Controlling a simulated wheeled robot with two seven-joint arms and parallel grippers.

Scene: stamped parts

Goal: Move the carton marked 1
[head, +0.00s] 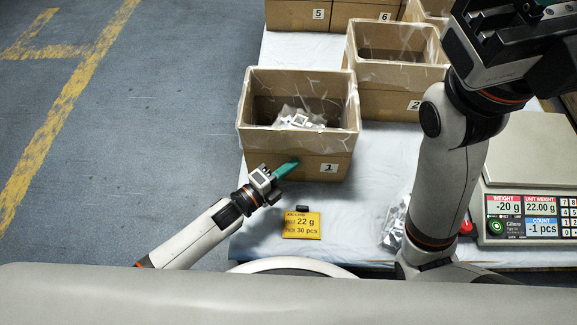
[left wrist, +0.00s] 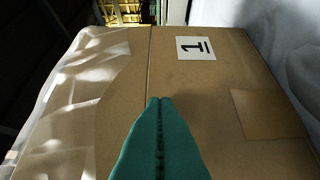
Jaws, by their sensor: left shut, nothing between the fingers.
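The carton marked 1 (head: 305,143) is an open brown box lined with clear plastic, with a bag of metal parts (head: 300,119) inside. It stands upright on the pale-covered table. My left gripper (head: 292,163) has its green fingers at the carton's front face, left of the 1 label. In the left wrist view, the shut, empty fingers (left wrist: 160,100) point at the carton's brown face (left wrist: 205,90); I cannot tell whether they touch it. My right gripper (head: 535,8) is at the top right, cut off by the frame edge, and its finger opening is unclear.
The carton marked 2 (head: 390,102) stands close behind on the right, with cartons 5 (head: 296,14) and 6 (head: 365,12) farther back. A yellow card (head: 301,225) lies in front. A bag of parts (head: 394,225) and a scale (head: 525,190) are at the right.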

